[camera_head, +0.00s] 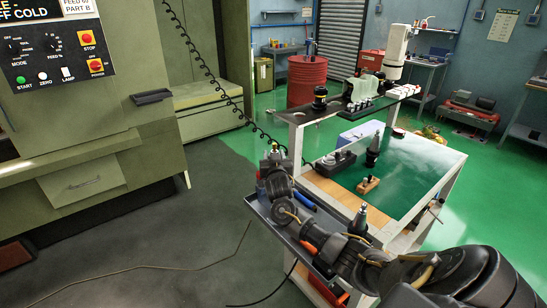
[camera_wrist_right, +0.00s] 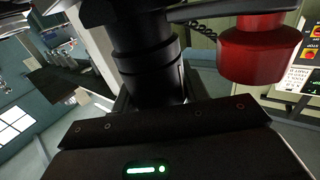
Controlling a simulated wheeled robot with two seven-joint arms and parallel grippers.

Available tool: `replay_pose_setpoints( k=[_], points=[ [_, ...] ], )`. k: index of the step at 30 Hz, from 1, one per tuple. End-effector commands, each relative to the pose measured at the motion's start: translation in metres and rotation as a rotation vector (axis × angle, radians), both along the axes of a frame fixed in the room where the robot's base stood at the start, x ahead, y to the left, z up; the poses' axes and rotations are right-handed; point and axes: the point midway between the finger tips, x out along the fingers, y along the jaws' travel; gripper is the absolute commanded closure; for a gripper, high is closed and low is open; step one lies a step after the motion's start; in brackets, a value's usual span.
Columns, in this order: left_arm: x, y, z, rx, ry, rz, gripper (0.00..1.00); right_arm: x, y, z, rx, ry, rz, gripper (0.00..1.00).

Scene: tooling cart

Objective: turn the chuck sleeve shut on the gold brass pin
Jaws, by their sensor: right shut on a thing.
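My right arm reaches in from the bottom right of the head view, and my right gripper (camera_head: 272,164) is at its far end, over the left end of the cart's side tray. A small gold tip (camera_head: 274,147), which looks like the brass pin, stands upright just above the gripper. In the right wrist view a dark, stepped cylinder, which looks like the chuck sleeve (camera_wrist_right: 148,62), stands right in front of my palm. My gripper is shut on it. The contact of the fingers is mostly hidden. The pin cannot be made out in the wrist view. My left gripper is not in view.
The side tray (camera_head: 284,232) carries a dark tool holder (camera_head: 358,221) and a blue item (camera_head: 305,201). On the cart's green top (camera_head: 415,165) are a wooden block (camera_head: 368,185) and another holder (camera_head: 372,150). A red cylinder (camera_wrist_right: 257,50) is close by in the wrist view.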

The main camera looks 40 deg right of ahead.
Motion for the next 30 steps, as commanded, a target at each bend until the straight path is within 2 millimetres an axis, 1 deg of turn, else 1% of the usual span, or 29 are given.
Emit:
replay_pose_setpoints(
  k=[1,5,10,14,18,24,30],
  points=[
    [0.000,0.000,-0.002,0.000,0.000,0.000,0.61,0.001,0.002,-0.002,0.009,0.000,-0.040,0.78],
    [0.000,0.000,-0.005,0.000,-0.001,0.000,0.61,0.000,0.001,-0.003,0.010,0.000,-0.160,0.78],
    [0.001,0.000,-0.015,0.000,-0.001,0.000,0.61,-0.001,-0.001,-0.004,0.008,0.001,-0.317,0.78],
    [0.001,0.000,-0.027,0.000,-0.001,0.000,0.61,-0.003,-0.001,-0.005,0.005,0.001,-0.426,0.78],
    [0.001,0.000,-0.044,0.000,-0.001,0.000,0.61,-0.005,-0.003,-0.007,0.004,0.001,-0.529,0.78],
    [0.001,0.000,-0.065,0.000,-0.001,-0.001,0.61,-0.007,-0.004,-0.005,0.002,0.000,-0.637,0.78],
    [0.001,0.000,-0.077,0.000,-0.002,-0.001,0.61,-0.008,-0.005,-0.003,0.001,0.001,-0.699,0.78]
  ],
)
